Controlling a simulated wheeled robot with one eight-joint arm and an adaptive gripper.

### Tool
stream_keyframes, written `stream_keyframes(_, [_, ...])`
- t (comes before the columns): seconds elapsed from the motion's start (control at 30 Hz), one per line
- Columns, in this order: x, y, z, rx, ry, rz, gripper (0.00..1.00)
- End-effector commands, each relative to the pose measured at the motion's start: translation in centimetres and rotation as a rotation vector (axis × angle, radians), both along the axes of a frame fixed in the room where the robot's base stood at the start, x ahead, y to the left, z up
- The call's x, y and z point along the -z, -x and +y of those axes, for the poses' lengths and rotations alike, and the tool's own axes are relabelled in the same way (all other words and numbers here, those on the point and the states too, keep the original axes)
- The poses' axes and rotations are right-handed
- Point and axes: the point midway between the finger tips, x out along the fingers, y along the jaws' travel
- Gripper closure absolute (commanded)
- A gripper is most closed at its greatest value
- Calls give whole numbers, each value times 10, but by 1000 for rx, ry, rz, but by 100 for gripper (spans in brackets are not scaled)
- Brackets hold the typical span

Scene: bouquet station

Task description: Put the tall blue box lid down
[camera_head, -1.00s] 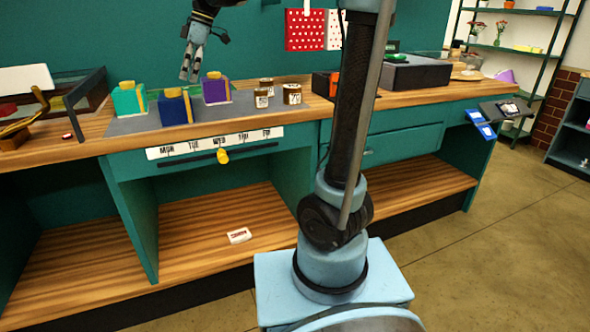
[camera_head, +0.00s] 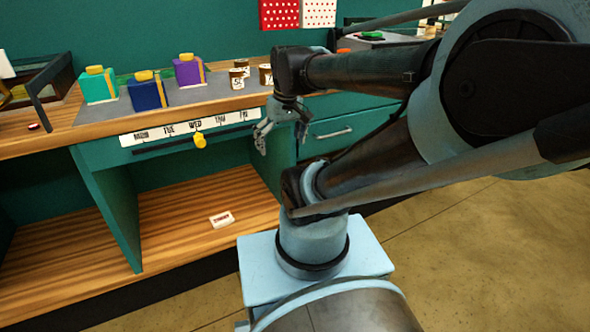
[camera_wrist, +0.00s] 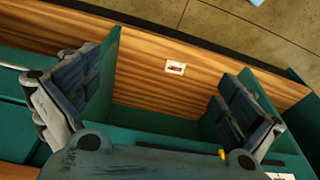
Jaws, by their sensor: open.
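A dark blue box (camera_head: 147,94) with a yellow knob on top stands on the grey mat, between a teal box (camera_head: 99,87) and a purple box (camera_head: 188,72), each with a yellow knob. Whether the blue box's top is a separate lid resting on it, I cannot tell. My gripper (camera_head: 281,143) is open and empty, pointing down in front of the counter, right of the boxes and well apart from them. In the wrist view its two fingers (camera_wrist: 165,90) are spread wide with nothing between them. The boxes are not seen in the wrist view.
The grey mat (camera_head: 95,112) lies on the wooden counter, with small brown-topped jars (camera_head: 237,78) at its right. A weekday strip (camera_head: 190,128) with a yellow slider (camera_head: 200,141) runs along the counter front. A small white box (camera_head: 221,219) lies on the lower shelf.

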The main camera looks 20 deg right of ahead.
Motion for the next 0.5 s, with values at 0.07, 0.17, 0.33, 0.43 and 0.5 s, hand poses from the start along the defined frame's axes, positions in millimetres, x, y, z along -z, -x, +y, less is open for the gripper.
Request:
stream_keyframes(0.07, [24, 18, -14, 98, 8, -1, 0])
stream_keyframes(0.17, [46, 33, -26, 195, 15, -3, 0])
stream_keyframes(0.33, [67, 47, -33, 283, 22, -6, 0])
stream_keyframes(0.43, [69, 49, -34, 296, 23, -7, 0])
stream_keyframes(0.5, [69, 49, -35, 297, 23, -7, 0])
